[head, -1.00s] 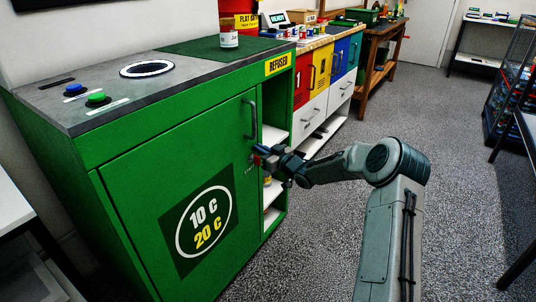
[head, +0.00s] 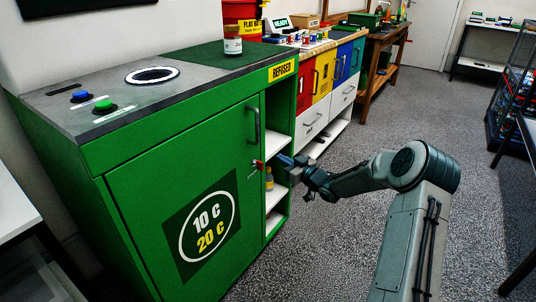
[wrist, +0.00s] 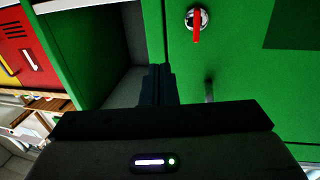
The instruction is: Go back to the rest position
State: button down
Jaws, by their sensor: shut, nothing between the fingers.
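My gripper (head: 288,161) is shut and empty. In the head view it hangs in front of the green cabinet (head: 130,185), beside the open shelves at its right end. In the wrist view the shut fingers (wrist: 158,85) point toward the cabinet, near the edge between the door and the open shelf bay. A red key (head: 259,165) sits in the round lock of the cabinet door, apart from my fingers. It also shows in the wrist view (wrist: 197,25). The door looks closed.
A jar (head: 232,42) stands on the cabinet's green mat. A blue button (head: 81,96) and a green button (head: 103,105) are on its top. Coloured drawers (head: 323,78) continue behind.

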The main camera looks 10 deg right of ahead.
jog(key=w+d+p+v, duration=0.1)
jog(key=v, duration=0.5)
jog(key=s+r+m+g+h+p, duration=0.1)
jog(key=s+r+g+h+p, duration=0.1)
jog(key=s+r+h+p, duration=0.4)
jog(key=s+d+r+m+g+h+p, duration=0.1)
jog(key=s+r+m+h+p, duration=0.2)
jog(key=r, duration=0.6)
jog(key=s+r+g+h+p, duration=0.2)
jog(key=s+r+p, duration=0.2)
jog(key=r+p, duration=0.25)
jog(key=s+a+r+m+g+p, duration=0.1)
jog(key=s+r+g+p, duration=0.1)
jog(key=s, duration=0.7)
jog(key=s+a+r+m+g+p, duration=0.1)
jog(key=s+r+g+p, duration=0.1)
jog(key=s+r+p, duration=0.2)
jog(key=s+a+r+m+g+p, duration=0.1)
jog(key=s+r+p, duration=0.3)
jog(key=s, duration=1.1)
notch_tip(320, 180, up, 4)
jog(key=shift+s+a+f+m+g, duration=0.1)
jog(key=shift+s+a+m+g, duration=0.25)
jog(key=shift+a+g, duration=0.3)
jog(key=shift+w+d, duration=0.1)
